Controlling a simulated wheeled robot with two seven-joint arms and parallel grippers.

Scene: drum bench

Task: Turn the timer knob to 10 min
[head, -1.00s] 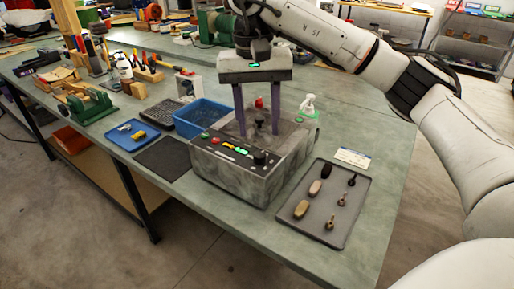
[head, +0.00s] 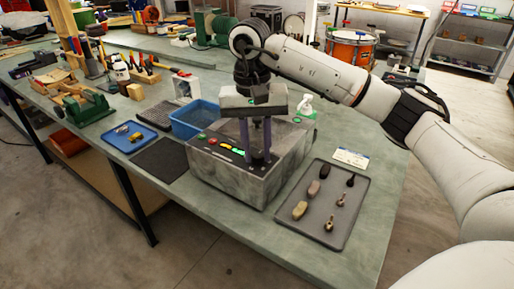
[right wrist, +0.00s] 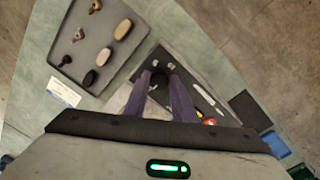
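The grey control box (head: 232,180) stands on the bench, with a row of coloured lights and buttons (head: 225,146) along its top. The dark timer knob (head: 258,158) is at the right end of that row, partly covered by my gripper in the head view. My right gripper (head: 257,153) points down at the knob, its two purple fingers on either side. In the right wrist view the knob (right wrist: 159,79) sits between the fingertips with little or no gap, so I cannot tell whether they press on it. The knob's pointer and scale are not readable. My left gripper is out of view.
A grey tray (head: 325,228) with several small parts lies right of the box. A blue bin (head: 190,122) stands behind it at the left, and a black mat (head: 160,160) lies left of it.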

